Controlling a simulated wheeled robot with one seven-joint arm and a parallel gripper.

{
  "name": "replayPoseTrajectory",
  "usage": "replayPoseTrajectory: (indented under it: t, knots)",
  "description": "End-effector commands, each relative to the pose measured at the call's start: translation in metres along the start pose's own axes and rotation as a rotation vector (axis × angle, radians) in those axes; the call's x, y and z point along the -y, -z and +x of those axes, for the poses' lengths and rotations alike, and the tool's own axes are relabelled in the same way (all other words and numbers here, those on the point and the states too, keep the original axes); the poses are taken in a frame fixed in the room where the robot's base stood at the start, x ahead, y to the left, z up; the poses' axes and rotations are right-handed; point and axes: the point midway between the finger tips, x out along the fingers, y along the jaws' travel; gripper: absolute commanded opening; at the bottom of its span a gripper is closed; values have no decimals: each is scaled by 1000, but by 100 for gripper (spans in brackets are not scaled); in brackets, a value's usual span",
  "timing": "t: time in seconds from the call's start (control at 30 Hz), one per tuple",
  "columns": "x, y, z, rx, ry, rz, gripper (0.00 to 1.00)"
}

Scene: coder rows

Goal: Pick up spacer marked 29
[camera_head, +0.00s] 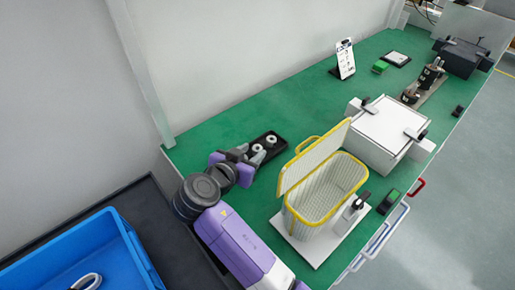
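A small black tray (280,147) lies on the green table top. It holds white ring-shaped pieces that look like spacers: one ring (271,139) sits toward the back of the tray, and another (257,148) is by my gripper. The rings are too small for any mark, such as 29, to be read. My gripper (256,157) is low at the near left edge of the tray, close to the nearer ring. My wrist partly hides it, so I cannot tell whether its fingers are open or touch the ring.
A yellow-rimmed basket (333,190) with a raised lid stands right of my arm on a white base. A white box with clamps (384,128) is farther right. A blue bin (85,250) is at the lower left. The green surface (235,115) behind the tray is clear.

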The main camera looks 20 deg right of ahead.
Motion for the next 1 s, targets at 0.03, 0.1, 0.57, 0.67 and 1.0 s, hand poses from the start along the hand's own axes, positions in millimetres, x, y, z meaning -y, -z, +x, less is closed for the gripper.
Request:
replayPoseTrajectory:
  t: [0.03, 0.1, 0.57, 0.67, 1.0]
  knots:
    - [0, 1, 8, 1, -3, 0, 38]
    - [0, 1, 16, 0, -3, 0, 38]
    - [0, 0, 27, 0, 0, 0, 20]
    - [0, 0, 27, 0, 0, 0, 0]
    - [0, 1, 26, -1, 0, 1, 0]
